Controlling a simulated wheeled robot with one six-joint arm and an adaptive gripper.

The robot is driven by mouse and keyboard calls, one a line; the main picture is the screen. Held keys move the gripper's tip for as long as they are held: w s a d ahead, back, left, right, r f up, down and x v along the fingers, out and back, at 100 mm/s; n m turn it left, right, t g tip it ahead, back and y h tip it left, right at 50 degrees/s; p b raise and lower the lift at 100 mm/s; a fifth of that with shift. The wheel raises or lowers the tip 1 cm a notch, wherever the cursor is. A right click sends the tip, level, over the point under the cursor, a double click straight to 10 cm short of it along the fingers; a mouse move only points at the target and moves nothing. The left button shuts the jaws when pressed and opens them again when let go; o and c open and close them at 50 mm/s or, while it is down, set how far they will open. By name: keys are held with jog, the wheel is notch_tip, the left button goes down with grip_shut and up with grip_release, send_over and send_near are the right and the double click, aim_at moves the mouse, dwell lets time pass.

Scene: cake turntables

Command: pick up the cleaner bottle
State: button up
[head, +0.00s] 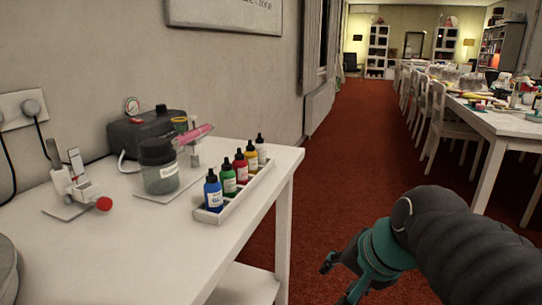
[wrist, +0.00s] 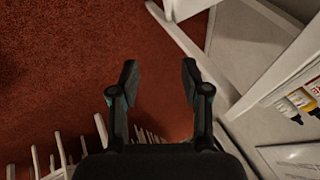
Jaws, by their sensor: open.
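The cleaner bottle (head: 158,182) looks to be the squat grey-green jar with a dark lid and a white label, too small to read surely. It stands upright on the white table (head: 130,255) at the left in the head view. I cannot make it out in the wrist view. My gripper (head: 338,281) is at the lower right of the head view, over the red carpet, well apart from the jar. In the wrist view my gripper (wrist: 159,64) has its two fingers spread with nothing between them.
A white rack (head: 236,192) of several colored dropper bottles stands right of the jar, near the table edge. A dark compressor (head: 150,130) is behind, with a pink airbrush (head: 194,133) beside it. A long table (head: 500,120) with chairs is at right. Red carpet (head: 350,150) lies clear between.

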jog(key=w+a+r+m+t+y+b, duration=0.1)
jog(key=w+a+r+m+y, duration=0.3)
jog(key=w+r+m, duration=0.6)
jog(key=m+t+y+b, duration=0.15)
jog(key=m+y, duration=0.25)
jog(key=m, duration=0.5)
send_near(264, 146)
jog(key=shift+t, duration=0.25)
jog(key=x, duration=1.1)
jog(key=shift+a+f, duration=0.25)
jog(key=shift+c, duration=0.3)
jog(key=c, duration=0.5)
